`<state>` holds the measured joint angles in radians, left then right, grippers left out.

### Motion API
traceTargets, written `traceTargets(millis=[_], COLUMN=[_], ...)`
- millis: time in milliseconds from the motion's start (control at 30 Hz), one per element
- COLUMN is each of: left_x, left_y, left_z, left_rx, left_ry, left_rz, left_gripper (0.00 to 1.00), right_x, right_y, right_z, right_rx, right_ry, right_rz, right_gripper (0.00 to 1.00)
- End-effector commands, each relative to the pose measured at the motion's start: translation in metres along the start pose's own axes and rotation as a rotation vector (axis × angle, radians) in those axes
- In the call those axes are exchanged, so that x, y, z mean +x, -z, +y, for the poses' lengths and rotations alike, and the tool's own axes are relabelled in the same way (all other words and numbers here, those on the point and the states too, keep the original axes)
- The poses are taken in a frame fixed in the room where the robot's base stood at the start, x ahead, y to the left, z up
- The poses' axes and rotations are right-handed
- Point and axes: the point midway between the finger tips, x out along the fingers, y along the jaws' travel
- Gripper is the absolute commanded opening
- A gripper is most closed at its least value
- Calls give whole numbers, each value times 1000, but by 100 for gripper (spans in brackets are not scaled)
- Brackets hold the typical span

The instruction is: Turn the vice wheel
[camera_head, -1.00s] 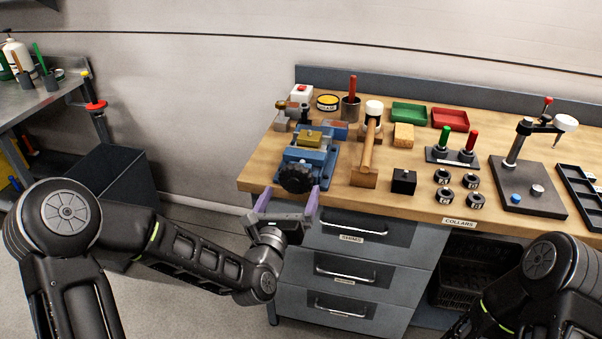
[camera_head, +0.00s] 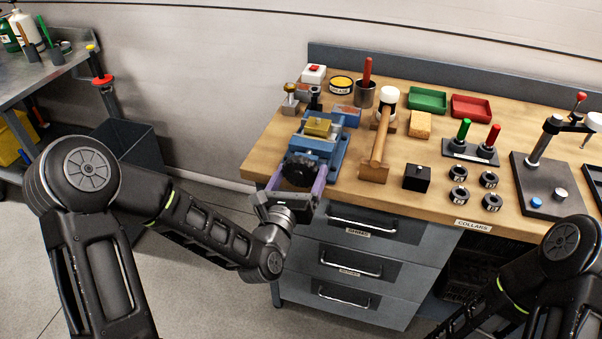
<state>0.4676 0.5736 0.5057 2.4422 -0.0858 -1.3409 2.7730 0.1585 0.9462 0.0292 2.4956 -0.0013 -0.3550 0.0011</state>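A blue vice (camera_head: 326,138) stands at the bench's left front, with a brass-coloured block (camera_head: 319,127) in its jaws. Its black, knobbed vice wheel (camera_head: 299,170) faces the front edge. My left gripper (camera_head: 297,178) reaches up from the front, its two purple fingers apart, one on either side of the wheel. I cannot tell whether the fingers touch the rim. My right arm (camera_head: 530,280) shows at the lower right; its gripper is out of view.
A wooden mallet (camera_head: 376,155) stands close right of the vice, with a black box (camera_head: 417,177) and several black collars (camera_head: 459,173) further right. Drawers (camera_head: 350,262) lie below the bench edge. A dark bin (camera_head: 132,150) stands on the floor at left.

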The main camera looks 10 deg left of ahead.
Motion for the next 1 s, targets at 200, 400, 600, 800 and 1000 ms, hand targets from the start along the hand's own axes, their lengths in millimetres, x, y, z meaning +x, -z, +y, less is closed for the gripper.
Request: traceTargets(millis=[200, 400, 600, 800, 1000], left_x=[0, 0, 0, 0, 0], left_y=[0, 0, 0, 0, 1], left_z=[0, 0, 0, 0, 1], left_rx=[0, 0, 0, 14, 70], left_ry=[0, 0, 0, 0, -1], left_rz=[0, 0, 0, 0, -2], left_gripper=[63, 47, 34, 34, 34], right_x=[0, 0, 0, 2, 7], right_y=[0, 0, 0, 0, 0], right_z=[0, 0, 0, 1, 3], right_rx=[0, 0, 0, 0, 0], right_ry=[0, 0, 0, 0, 0], right_rz=[0, 0, 0, 0, 1], right_gripper=[31, 31, 31, 31, 31])
